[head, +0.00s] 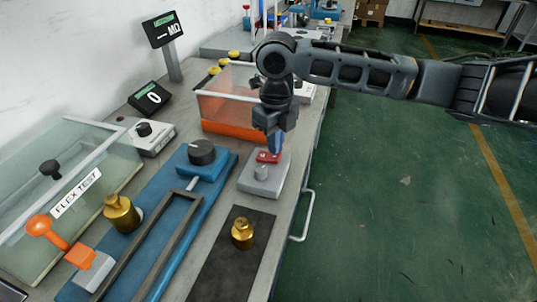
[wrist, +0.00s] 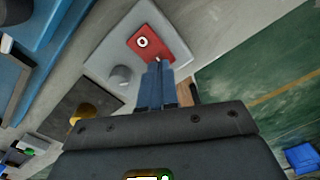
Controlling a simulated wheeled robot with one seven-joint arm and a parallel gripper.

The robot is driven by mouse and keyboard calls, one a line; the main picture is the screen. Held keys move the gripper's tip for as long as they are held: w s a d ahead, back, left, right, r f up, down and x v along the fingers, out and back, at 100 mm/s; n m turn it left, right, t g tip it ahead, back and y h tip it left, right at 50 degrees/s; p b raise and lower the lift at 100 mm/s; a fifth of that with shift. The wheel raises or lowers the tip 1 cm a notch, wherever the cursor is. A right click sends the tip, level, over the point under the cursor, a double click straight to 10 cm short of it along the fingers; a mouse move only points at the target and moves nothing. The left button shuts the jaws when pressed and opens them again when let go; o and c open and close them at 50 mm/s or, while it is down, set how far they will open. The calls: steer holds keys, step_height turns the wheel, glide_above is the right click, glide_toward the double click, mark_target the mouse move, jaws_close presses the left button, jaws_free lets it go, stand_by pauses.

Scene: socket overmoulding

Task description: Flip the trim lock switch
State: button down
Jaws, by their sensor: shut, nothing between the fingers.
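The trim lock switch appears to be the small red plate (head: 268,156) on a grey box (head: 252,184) near the bench's right edge. In the wrist view the red plate (wrist: 160,44) carries a white ring mark, and a small pale lever (wrist: 158,60) shows at its lower edge. A grey knob (head: 261,172) sits on the same box. My gripper (head: 275,150) points down with its blue fingers shut and empty. The fingertips (wrist: 156,68) are right at the lever and the plate's edge; I cannot tell whether they touch. The fingers partly hide the lever.
A brass weight (head: 242,234) stands on a dark mat (head: 225,270) in front of the box. A blue fixture with a black knob (head: 202,152) lies to the left. An orange-based clear bin (head: 222,122) stands behind. A bench handle (head: 307,216) sticks out at right.

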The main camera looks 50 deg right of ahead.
steer(key=shift+f+b, duration=0.65)
steer(key=shift+f, duration=0.3)
stand_by(0.4)
steer(key=shift+r, duration=0.15)
steer(key=shift+r+p, duration=2.55)
steer(key=shift+r, duration=0.9)
